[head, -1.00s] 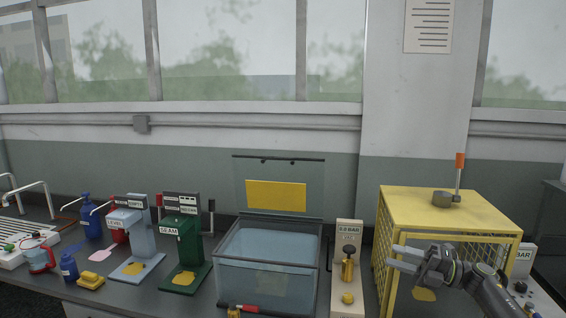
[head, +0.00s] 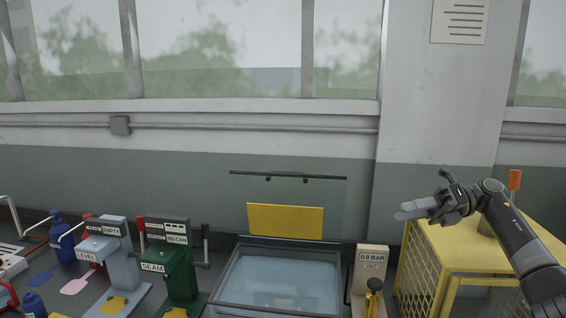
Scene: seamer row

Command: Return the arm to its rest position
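My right gripper (head: 421,194) is raised in front of the grey wall, at the right of the head view, above the front left of the yellow cage. Its fingers point left and look spread apart, with nothing between them. My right arm (head: 518,232) comes in from the lower right and passes in front of the cage. My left gripper and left arm are not in view.
The yellow mesh cage (head: 411,266) with an orange-topped post stands below my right arm. Left of it are a gauge post reading 0.0 BAR (head: 373,258), a clear tank (head: 235,283) with its lid up, a green SEAM machine (head: 181,265) and a blue LEVEL machine (head: 107,252).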

